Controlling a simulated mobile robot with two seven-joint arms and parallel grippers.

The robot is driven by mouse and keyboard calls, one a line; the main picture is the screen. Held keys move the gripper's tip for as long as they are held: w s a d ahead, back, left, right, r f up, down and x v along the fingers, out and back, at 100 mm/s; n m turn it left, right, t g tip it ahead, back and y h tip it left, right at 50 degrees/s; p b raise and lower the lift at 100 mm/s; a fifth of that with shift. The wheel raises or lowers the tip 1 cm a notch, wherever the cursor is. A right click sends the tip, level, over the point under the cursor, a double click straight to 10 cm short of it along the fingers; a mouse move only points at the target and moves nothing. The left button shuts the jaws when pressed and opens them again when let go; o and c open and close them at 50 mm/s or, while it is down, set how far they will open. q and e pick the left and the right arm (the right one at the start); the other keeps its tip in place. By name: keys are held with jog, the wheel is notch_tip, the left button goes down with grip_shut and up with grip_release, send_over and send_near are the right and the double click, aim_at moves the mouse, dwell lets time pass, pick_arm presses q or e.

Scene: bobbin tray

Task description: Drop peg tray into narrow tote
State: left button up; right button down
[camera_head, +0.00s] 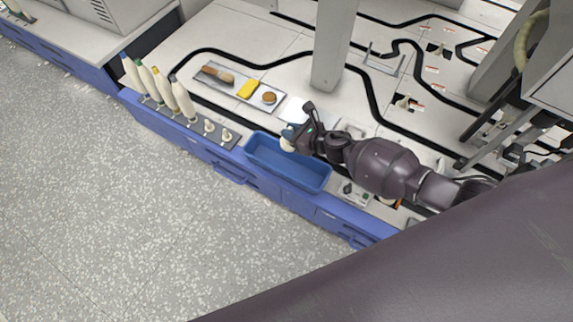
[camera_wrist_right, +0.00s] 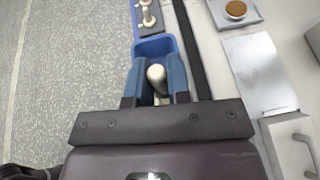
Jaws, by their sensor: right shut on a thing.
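The narrow blue tote (camera_head: 318,180) stands at the counter's front edge, and its far end also shows in the wrist view (camera_wrist_right: 157,43). My right gripper (camera_head: 289,139) is over the tote's back rim. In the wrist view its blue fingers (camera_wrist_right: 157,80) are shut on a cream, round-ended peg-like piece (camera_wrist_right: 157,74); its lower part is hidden. The dark peg tray (camera_head: 229,143) lies left of the tote, apart from the gripper. It carries several upright cream bobbins with coloured tips and short cream pegs. Part of it shows in the wrist view (camera_wrist_right: 150,31). My left gripper is not in view.
Behind the tote a grey tray (camera_head: 226,89) holds a brush (camera_head: 217,75), a yellow block (camera_head: 247,89) and a round brown-topped piece (camera_head: 269,97). A pale post (camera_head: 333,45) rises from the counter. Open speckled floor lies in front.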

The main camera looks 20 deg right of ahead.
jog(key=f+b, duration=0.1)
jog(key=f, duration=0.2)
jog(key=shift+s+f, duration=0.2)
jog(key=shift+w+f+b, duration=0.1)
jog(key=shift+f+b, duration=0.05)
jog(key=shift+b, duration=0.25)
jog(key=shift+w, duration=0.1)
jog(key=c, duration=1)
grip_release()
pick_arm(q)
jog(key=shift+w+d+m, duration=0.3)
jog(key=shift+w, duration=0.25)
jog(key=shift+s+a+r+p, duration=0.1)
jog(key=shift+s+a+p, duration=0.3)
jog(key=shift+p, duration=0.85)
pick_arm(e)
jog(key=v, duration=1.1)
